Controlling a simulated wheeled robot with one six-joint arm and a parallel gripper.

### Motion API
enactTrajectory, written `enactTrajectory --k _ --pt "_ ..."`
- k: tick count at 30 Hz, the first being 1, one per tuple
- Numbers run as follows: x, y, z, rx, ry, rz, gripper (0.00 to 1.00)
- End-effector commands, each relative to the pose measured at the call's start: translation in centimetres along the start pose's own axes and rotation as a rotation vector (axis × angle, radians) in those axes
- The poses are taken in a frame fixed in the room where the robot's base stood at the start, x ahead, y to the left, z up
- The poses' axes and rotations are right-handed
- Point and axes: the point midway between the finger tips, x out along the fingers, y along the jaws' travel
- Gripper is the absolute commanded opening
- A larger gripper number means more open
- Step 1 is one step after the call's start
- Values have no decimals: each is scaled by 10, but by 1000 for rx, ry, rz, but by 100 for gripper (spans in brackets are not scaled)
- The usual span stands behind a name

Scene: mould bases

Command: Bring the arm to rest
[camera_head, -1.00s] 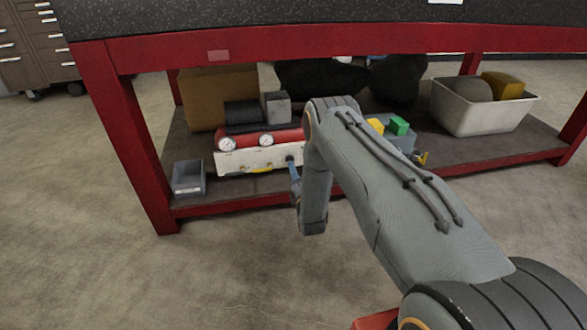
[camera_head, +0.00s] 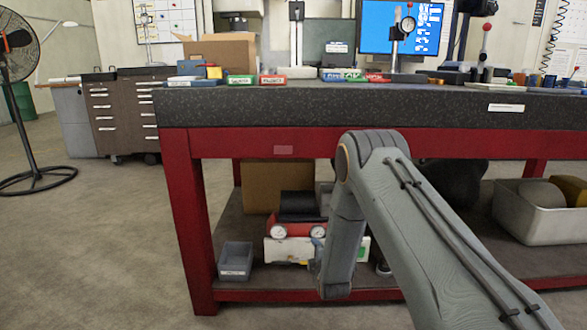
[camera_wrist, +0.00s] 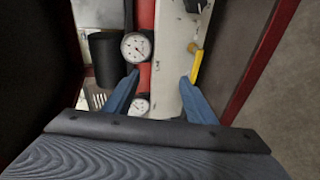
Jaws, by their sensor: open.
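My arm reaches up from the lower right of the head view and bends down in front of the red-framed workbench (camera_head: 400,110). My gripper (camera_wrist: 160,95) shows in the wrist view with its two blue fingers spread apart and nothing between them touching either one clearly. Beyond the fingers are a red cylinder with dial gauges (camera_wrist: 137,47) and a pale panel with a yellow handle (camera_wrist: 197,68). The same red gauge unit (camera_head: 297,228) sits on the lower shelf in the head view.
A small grey bin (camera_head: 235,262) stands at the shelf's left end. A light tub (camera_head: 525,218) with rounded items is at the right. A cardboard box (camera_head: 272,187) stands behind the gauge unit. The floor left of the bench is open, with a fan (camera_head: 20,60) farther off.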

Motion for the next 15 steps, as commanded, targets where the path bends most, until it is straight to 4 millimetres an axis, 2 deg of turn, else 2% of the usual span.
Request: enactTrajectory --k 1,5,8,11,15 --pt "-8 14 -20 45 17 -38 51" --pt "-34 33 -61 178 34 -164 51" --pt "-63 44 -92 277 35 -263 51" --pt "-96 53 -119 371 23 -362 51" --pt "-153 61 -152 494 -14 -502 51"
